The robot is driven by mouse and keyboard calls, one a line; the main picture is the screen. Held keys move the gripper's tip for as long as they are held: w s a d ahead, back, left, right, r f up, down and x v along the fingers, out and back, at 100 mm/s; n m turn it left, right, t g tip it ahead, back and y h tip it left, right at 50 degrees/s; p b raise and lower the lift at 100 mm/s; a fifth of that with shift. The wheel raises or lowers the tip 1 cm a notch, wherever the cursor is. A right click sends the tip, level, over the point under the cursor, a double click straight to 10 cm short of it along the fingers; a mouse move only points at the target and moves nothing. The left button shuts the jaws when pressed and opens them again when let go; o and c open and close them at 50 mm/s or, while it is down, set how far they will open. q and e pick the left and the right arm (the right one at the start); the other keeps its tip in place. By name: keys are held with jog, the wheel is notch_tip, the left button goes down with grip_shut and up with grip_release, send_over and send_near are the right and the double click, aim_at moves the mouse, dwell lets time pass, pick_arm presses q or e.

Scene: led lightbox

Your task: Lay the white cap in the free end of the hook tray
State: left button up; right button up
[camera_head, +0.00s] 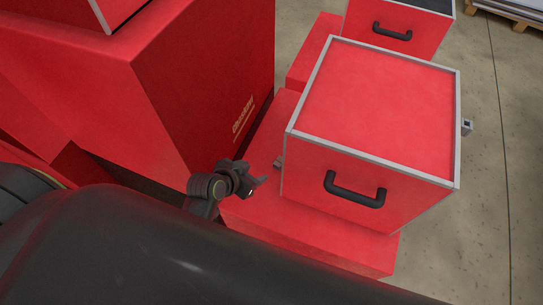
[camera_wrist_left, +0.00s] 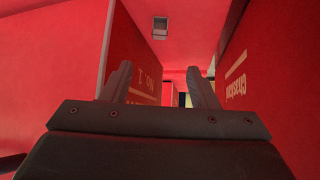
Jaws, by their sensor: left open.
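I see no white cap and no hook tray in either view. My left gripper (camera_head: 256,186) is at the left side of a red case with a silver frame, in the gap between that case and a larger red block. In the left wrist view the two dark fingers of my left gripper (camera_wrist_left: 159,70) stand apart with nothing between them. My right gripper is not in view. A large dark part of my own body covers the lower left of the head view.
The red case (camera_head: 385,105) has a black handle (camera_head: 354,190) and stands on a red base (camera_head: 330,240). A large red block (camera_head: 190,75) bounds the gap on the left. Another case (camera_head: 385,28) stands behind. Bare concrete floor (camera_head: 500,200) lies at the right.

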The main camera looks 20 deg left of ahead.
pick_arm(q)
jog(key=b, duration=0.1)
send_near(276, 166)
jog(key=w+f, duration=0.1)
jog(key=w+d, duration=0.1)
jog(key=w, duration=0.1)
jog(key=shift+f, duration=0.4)
jog(key=shift+w+d+f, duration=0.1)
jog(key=shift+w+f, duration=0.3)
jog(key=shift+f, duration=0.05)
jog(key=shift+s+f+b+x, duration=0.15)
jog(key=shift+b+x, duration=0.05)
jog(key=shift+x, duration=1.05)
jog(key=shift+s+f+b+x, duration=0.15)
jog(key=shift+b+x, duration=0.05)
jog(key=shift+x, duration=1.1)
jog(key=c, duration=1.1)
jog(key=shift+r, duration=0.1)
